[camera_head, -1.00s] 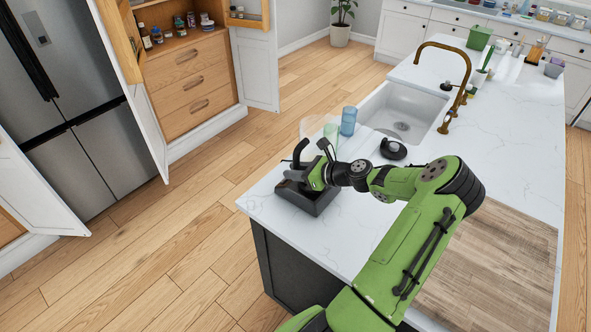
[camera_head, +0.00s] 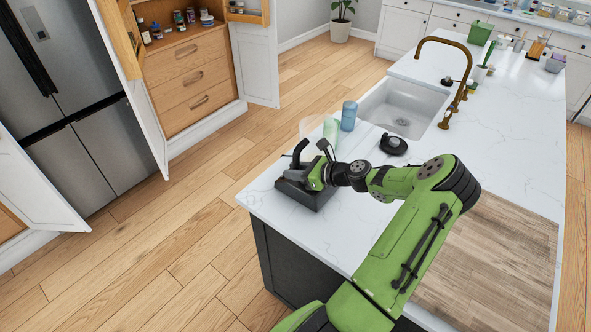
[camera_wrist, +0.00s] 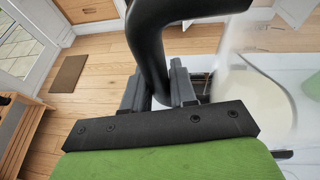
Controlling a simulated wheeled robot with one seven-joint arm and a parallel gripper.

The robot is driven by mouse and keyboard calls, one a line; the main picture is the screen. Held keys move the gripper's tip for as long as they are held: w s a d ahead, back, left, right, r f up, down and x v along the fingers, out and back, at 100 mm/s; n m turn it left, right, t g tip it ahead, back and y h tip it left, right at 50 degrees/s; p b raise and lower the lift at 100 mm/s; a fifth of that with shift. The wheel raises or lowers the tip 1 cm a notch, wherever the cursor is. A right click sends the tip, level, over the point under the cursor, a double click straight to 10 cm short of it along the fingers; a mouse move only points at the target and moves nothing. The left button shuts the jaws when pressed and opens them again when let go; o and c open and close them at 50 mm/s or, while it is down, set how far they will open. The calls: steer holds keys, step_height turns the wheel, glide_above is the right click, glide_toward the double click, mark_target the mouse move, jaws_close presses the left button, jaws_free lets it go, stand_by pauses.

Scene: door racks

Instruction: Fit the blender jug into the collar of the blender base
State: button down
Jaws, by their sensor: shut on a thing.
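The blender jug (camera_head: 311,127) is clear and faint in the head view, standing about upright with a black handle (camera_head: 299,151). My gripper (camera_head: 312,177) is at the handle, over the near end of the counter. In the wrist view, the fingers (camera_wrist: 158,88) are shut on the black handle (camera_wrist: 150,45), and the clear jug wall (camera_wrist: 245,85) is to the right. The dark blender base (camera_head: 306,198) sits on the counter near its left corner, below my gripper. My gripper hides the jug's lower end and the collar, so I cannot tell whether they meet.
A blue cup (camera_head: 348,116) and a green cup (camera_head: 331,131) stand close behind the jug. A black round lid-like thing (camera_head: 393,145) lies to the right. The sink (camera_head: 405,108) and brass tap (camera_head: 456,75) are farther back. The counter (camera_head: 335,238) is clear in front.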

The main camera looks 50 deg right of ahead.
steer(key=c, duration=0.8)
jaws_free()
steer(key=shift+s+d, duration=0.15)
steer(key=shift+s, duration=0.3)
steer(key=v, duration=1.5)
steer(key=shift+w, duration=0.1)
steer(key=w+a+r+n+g+b, duration=0.1)
steer(key=w+a+n+g, duration=0.35)
steer(key=a+n, duration=0.5)
steer(key=w+a+r+n+g+b, duration=0.1)
steer(key=w+a+n+g+b, duration=0.15)
steer(key=a+n+g, duration=0.7)
steer(key=s+a+r+n+t+h, duration=0.1)
steer(key=s+a+r+n+t, duration=0.1)
steer(key=s+a+n, duration=0.2)
steer(key=s+a+r+n+t+h+b, duration=0.1)
steer(key=s+a+r+n+t, duration=0.1)
steer(key=s+a+n, duration=0.2)
steer(key=s+a+r+n+t+h+b, duration=0.1)
steer(key=s+a+r+n+t, duration=0.1)
steer(key=s+a+n, duration=0.3)
steer(key=shift+s+a+r+n, duration=0.1)
steer(key=shift+a+n, duration=0.5)
steer(key=shift+a, duration=1.55)
